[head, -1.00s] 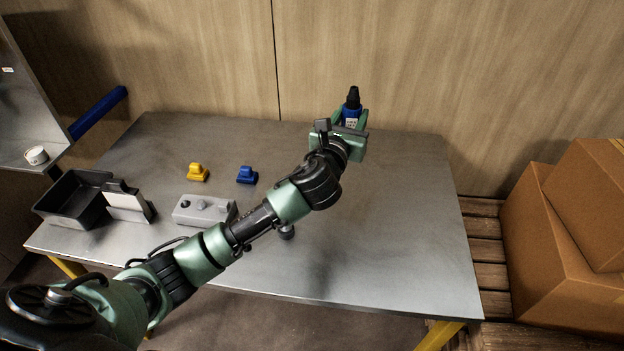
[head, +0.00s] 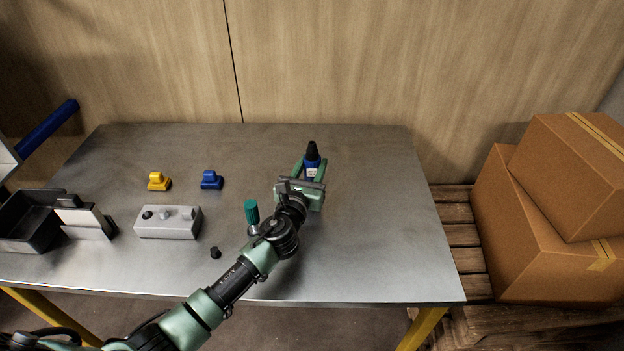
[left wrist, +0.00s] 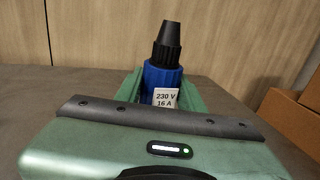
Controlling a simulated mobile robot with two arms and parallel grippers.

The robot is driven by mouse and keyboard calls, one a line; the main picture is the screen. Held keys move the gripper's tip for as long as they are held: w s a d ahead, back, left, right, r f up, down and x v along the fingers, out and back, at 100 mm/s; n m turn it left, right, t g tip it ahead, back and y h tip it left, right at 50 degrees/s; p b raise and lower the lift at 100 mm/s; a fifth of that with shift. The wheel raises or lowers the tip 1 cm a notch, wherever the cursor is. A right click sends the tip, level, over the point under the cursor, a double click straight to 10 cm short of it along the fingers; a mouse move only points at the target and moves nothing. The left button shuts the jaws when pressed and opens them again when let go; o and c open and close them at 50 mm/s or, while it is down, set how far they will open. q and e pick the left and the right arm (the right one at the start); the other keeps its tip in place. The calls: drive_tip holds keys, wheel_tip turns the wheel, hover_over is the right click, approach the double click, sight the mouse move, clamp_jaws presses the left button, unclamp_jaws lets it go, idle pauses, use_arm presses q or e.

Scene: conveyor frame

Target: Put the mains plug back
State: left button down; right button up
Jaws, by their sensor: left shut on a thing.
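The mains plug is a blue body with a black tapered top and a white label reading "230 V 16 A". In the head view the plug (head: 312,161) is upright in my left gripper (head: 311,170), over the back right part of the table. In the left wrist view the plug (left wrist: 164,72) stands between the green fingers of my left gripper (left wrist: 160,92), which is shut on it. The gripper body hides its lower part, so I cannot tell if it touches the table. My right gripper is not in view.
Cardboard boxes (head: 540,225) stand right. The table's right side is clear.

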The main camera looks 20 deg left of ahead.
sight(312, 177)
use_arm(q)
wheel_tip(312, 177, down, 3)
drive_tip(key=shift+f+b, duration=0.1)
drive_tip(key=shift+b, duration=0.55)
drive_tip(key=shift+f, duration=0.1)
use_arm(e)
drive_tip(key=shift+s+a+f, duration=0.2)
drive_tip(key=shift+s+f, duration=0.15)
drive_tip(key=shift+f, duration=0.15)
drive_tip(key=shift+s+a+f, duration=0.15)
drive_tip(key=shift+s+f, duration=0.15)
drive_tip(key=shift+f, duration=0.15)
use_arm(q)
drive_tip(key=shift+f, duration=0.1)
drive_tip(key=c, duration=0.9)
unclamp_jaws()
drive_tip(key=shift+f, duration=0.1)
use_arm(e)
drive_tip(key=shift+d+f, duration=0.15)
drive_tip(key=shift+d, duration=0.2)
